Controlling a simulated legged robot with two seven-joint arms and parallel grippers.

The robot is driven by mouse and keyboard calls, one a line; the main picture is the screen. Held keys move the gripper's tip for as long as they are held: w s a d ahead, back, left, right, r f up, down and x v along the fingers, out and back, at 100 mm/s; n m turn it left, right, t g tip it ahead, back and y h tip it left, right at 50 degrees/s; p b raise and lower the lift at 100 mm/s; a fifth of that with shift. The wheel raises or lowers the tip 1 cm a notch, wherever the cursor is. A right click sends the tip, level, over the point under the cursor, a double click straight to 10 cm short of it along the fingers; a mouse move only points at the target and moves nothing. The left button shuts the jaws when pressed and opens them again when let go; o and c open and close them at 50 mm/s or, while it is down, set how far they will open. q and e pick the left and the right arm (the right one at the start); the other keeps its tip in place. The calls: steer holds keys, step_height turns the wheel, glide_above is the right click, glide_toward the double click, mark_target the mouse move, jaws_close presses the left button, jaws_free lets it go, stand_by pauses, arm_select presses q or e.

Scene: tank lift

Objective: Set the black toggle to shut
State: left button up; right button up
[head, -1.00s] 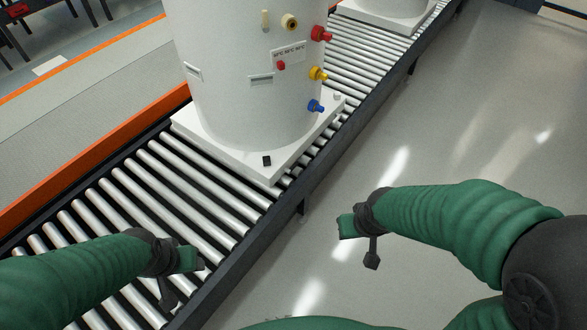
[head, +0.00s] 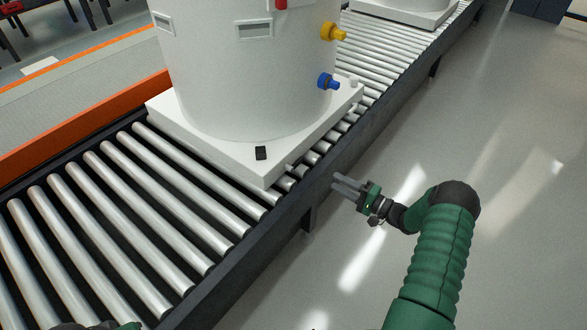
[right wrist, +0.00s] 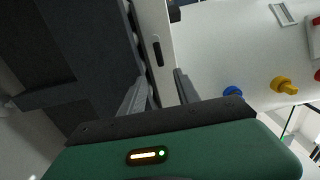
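The black toggle (head: 261,153) is a small dark block on top of the white base (head: 200,128) under the white tank (head: 240,75), near its front corner. In the right wrist view a dark block at the base's edge (right wrist: 174,13) looks like the toggle, partly cut by the frame. My right gripper (head: 335,182) is to the right of the base, beyond the conveyor's side rail, apart from the toggle. Its two fingers stand apart with nothing between them, as the right wrist view (right wrist: 162,75) also shows. My left gripper (head: 95,326) barely shows at the bottom edge.
The base rests on a roller conveyor (head: 120,218) with a dark side rail (head: 235,265). A yellow valve (head: 332,32) and a blue valve (head: 327,81) stick out of the tank's right side. A second white tank base (head: 405,14) is farther back. Open floor lies right.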

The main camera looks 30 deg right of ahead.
mark_target(301, 163)
steer(key=b+x, duration=0.2)
steer(key=x, duration=0.3)
steer(key=b+x, duration=0.2)
steer(key=x, duration=0.3)
steer(key=b+x, duration=0.1)
steer(key=x, duration=0.3)
steer(key=shift+w+f+b, duration=0.25)
steer(key=shift+w+b, duration=0.15)
steer(key=shift+w, duration=0.05)
steer(key=shift+w+r, duration=0.1)
steer(key=shift+w, duration=0.1)
steer(key=shift+c, duration=0.5)
steer(key=c, duration=0.7)
jaws_close()
steer(key=shift+s+a+f, duration=0.1)
steer(key=shift+f, duration=0.1)
